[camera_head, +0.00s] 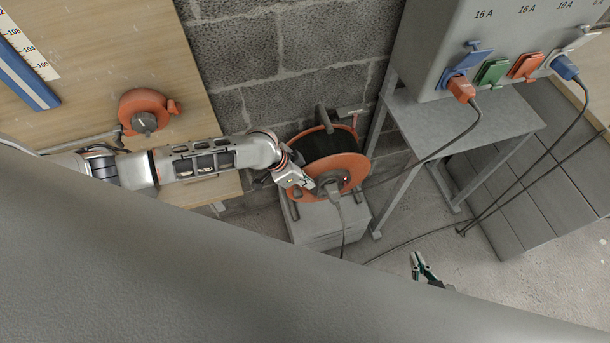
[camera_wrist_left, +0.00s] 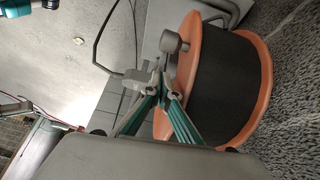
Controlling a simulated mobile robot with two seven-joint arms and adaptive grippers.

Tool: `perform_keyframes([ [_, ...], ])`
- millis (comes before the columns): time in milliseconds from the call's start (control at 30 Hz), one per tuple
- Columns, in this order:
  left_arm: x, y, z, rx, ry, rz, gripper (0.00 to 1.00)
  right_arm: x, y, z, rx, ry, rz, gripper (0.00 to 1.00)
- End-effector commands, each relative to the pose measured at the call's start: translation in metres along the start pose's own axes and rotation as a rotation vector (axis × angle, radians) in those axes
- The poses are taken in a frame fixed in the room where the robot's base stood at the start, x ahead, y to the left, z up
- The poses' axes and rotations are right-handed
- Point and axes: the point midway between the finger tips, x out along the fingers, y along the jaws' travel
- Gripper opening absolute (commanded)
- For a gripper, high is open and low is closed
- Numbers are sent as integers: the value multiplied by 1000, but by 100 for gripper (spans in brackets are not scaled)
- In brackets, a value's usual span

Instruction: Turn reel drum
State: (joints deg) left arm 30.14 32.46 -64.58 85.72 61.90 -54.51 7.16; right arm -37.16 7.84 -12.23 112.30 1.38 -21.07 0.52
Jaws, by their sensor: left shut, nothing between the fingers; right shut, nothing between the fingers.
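The reel (camera_head: 360,168) has orange flanges and a dark drum, and sits on a grey block (camera_head: 318,222) by the wall. In the left wrist view, the orange rim (camera_wrist_left: 262,80) and dark drum (camera_wrist_left: 222,75) fill the right side. A grey round knob (camera_wrist_left: 174,40) stands out from the reel's face. My left gripper (camera_head: 308,184) is shut and empty at the reel's front face; its fingertips (camera_wrist_left: 160,66) are close to the knob. Whether they touch it, I cannot tell. My right gripper (camera_head: 415,259) is shut and empty, low in the head view, apart from the reel.
A grey socket cabinet (camera_head: 425,50) with several coloured sockets stands above a metal table (camera_head: 425,122). Cables hang from it and run across the floor. An orange round device (camera_head: 148,108) lies on the wooden bench (camera_head: 175,60). Floor in front is partly clear.

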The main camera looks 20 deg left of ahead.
Motion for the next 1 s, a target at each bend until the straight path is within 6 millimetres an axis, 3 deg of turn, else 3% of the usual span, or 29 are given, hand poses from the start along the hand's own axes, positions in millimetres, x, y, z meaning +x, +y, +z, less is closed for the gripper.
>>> perform_keyframes([
  [33, 1, -1, 10, 0, -4, -2, 0, 0, 0, 1, -1, -1, 0, 0],
  [267, 4, -1, 25, 0, -1, -2, 0, 1, 0, 3, -2, -3, 0, 0],
  [733, 6, 0, 26, 0, 3, -1, 0, 1, 1, 2, -2, 1, 1, 0],
  [1000, 13, 5, 24, 0, 42, 2, 0, 4, 0, 11, -4, -7, -1, 0],
])
